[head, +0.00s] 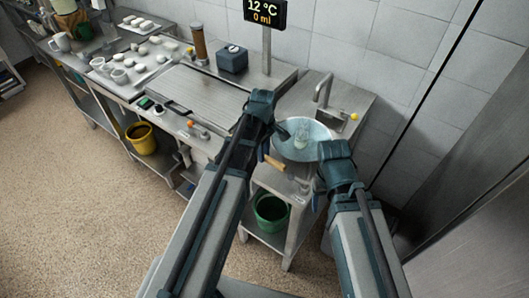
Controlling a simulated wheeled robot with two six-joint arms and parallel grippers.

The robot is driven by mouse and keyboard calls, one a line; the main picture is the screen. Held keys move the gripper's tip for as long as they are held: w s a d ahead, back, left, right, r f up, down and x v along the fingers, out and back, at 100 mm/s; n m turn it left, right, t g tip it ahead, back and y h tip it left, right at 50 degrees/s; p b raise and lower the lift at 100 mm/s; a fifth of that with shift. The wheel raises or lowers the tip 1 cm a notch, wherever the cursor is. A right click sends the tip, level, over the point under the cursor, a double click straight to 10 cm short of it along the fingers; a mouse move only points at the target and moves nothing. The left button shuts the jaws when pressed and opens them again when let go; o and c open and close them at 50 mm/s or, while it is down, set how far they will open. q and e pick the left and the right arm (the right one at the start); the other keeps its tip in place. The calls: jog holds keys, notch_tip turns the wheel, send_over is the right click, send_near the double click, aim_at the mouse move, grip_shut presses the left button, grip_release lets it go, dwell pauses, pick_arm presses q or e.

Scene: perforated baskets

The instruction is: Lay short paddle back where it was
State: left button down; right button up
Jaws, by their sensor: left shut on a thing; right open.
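My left gripper (282,132) is at the left edge of the round metal basin, mostly hidden behind its own wrist. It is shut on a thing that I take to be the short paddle. A short wooden piece (272,162), light brown, shows just below it at the front left of the basin; it may be part of the paddle. The contact between them is too small to make out. My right gripper (322,180) is open and empty at the basin's front right, largely hidden by its wrist.
The basin (318,130) holds a clear vessel (301,138). A tap (325,90) stands behind it. A green bucket (271,212) stands on the lower shelf, a yellow bucket (142,138) further left.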

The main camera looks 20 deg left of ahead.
aim_at(264, 171)
pick_arm(q)
jog(key=shift+a, duration=0.1)
notch_tip(264, 171, down, 6)
jog(key=b, duration=0.6)
jog(key=shift+r, duration=0.1)
jog(key=shift+f+b, duration=0.5)
jog(key=shift+f, duration=0.05)
dwell(0.6)
jog(key=c, duration=0.6)
grip_release()
jog(key=shift+r, duration=0.1)
notch_tip(264, 171, up, 14)
jog(key=p, duration=1.4)
jog(key=shift+f, duration=0.2)
